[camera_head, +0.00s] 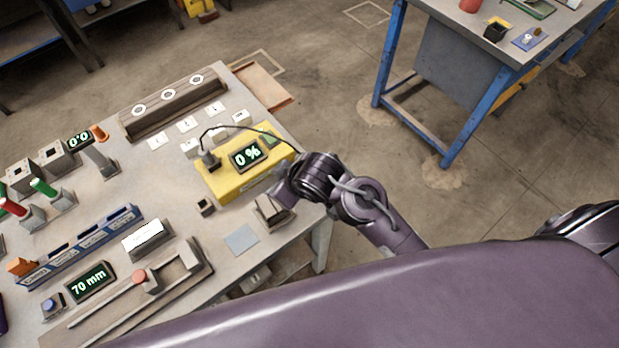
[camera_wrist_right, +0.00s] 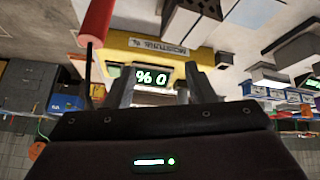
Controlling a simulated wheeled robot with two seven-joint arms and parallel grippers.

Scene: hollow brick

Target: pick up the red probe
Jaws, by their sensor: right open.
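In the right wrist view, which is upside down, a red cylinder (camera_wrist_right: 95,22) with a thin dark rod or cable shows at the upper left, beside my right gripper's fingers and apart from them. It looks like the red probe, and I cannot make it out near the gripper in the head view. My right gripper (camera_wrist_right: 158,85) is open with nothing between its fingers. It faces the yellow meter (camera_wrist_right: 150,46), whose display reads 0 %. In the head view my right gripper (camera_head: 282,198) is at the table's right edge, beside the meter (camera_head: 229,181).
On the table (camera_head: 135,195), a red handle (camera_head: 12,207) and a green handle (camera_head: 42,187) stand in holders at the left. A blue rack (camera_head: 85,243) and a slider unit (camera_head: 140,290) lie in front. A blue-legged table (camera_head: 460,80) stands at the back right.

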